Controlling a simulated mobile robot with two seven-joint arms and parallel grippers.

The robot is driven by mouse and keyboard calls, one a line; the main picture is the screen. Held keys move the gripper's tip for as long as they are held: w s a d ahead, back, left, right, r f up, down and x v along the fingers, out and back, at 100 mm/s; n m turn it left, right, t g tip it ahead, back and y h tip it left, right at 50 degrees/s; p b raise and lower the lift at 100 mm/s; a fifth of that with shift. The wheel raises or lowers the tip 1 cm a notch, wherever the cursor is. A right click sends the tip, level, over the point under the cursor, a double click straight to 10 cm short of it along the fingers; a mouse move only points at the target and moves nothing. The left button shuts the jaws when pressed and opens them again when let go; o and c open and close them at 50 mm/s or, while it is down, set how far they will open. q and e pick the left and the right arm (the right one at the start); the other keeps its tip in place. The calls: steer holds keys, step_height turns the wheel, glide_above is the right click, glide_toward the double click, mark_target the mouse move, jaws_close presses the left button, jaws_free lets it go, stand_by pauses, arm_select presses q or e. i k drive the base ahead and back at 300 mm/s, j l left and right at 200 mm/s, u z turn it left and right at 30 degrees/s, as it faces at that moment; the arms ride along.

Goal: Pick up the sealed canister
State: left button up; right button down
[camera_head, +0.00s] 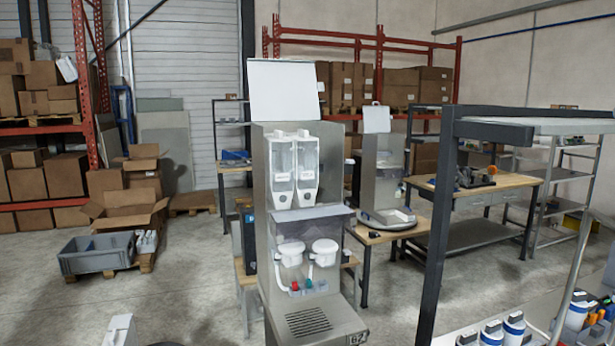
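I cannot tell for certain which thing is the sealed canister. A grey metal dispenser (310,322) stands in the middle with its white lid (283,90) raised. Two clear and white labelled canisters sit upright side by side in its upper part, a left one (282,170) and a right one (306,168). Two white round pots, left (291,253) and right (325,251), sit lower behind a clear cover. Several white and blue containers (515,325) stand on a rack at the bottom right, partly cut off.
A dark-framed rack (436,240) rises close on the right. A second dispenser (381,170) stands behind on a wooden table. A workbench (475,187) is at the back right. A grey crate (96,254) and open cardboard box (128,212) are at left. The left-centre floor is clear.

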mark_target(306, 147)
steer(key=i+j+z, duration=0.15)
steer(key=i+j, duration=0.8)
steer(key=j, duration=0.15)
